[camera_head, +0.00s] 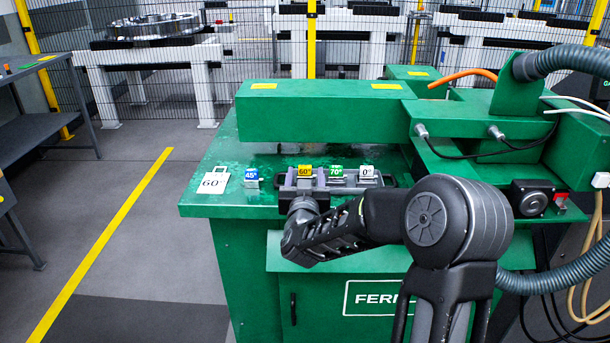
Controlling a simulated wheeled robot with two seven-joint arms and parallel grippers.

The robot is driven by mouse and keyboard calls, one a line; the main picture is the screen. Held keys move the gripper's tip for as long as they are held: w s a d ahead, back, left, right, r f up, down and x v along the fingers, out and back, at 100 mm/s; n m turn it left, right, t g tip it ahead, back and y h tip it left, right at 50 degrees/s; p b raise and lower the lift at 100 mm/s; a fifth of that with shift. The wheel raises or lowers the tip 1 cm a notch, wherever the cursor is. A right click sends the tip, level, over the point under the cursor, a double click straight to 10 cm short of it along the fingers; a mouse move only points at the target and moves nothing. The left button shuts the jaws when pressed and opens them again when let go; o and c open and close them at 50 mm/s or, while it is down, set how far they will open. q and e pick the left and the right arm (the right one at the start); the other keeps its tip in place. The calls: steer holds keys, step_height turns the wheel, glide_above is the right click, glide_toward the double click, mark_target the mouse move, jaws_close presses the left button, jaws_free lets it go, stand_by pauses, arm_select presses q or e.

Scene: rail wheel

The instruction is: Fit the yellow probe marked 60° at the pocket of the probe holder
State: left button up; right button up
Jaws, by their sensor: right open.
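The yellow probe marked 60° (305,171) stands on the green machine's table, its label facing me. My right gripper (303,183) is open right at the near side of this probe. The fingers appear to be around its lower part, but I cannot tell whether they touch it. The probe's lower body is hidden by the gripper. A dark rack (396,182) lies under the row of probes, mostly covered by my arm. I cannot make out the probe holder or its pocket. My left gripper is out of view.
A green 70° probe (336,171) and a white 0° probe (367,171) stand close to the right. A green beam (320,120) overhangs the table behind.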

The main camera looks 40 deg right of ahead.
steer(key=shift+x, duration=1.2)
steer(key=shift+w+d, duration=0.1)
steer(key=shift+w, duration=0.05)
steer(key=p+x, duration=0.1)
steer(key=x, duration=0.4)
steer(key=shift+c, duration=0.5)
jaws_close()
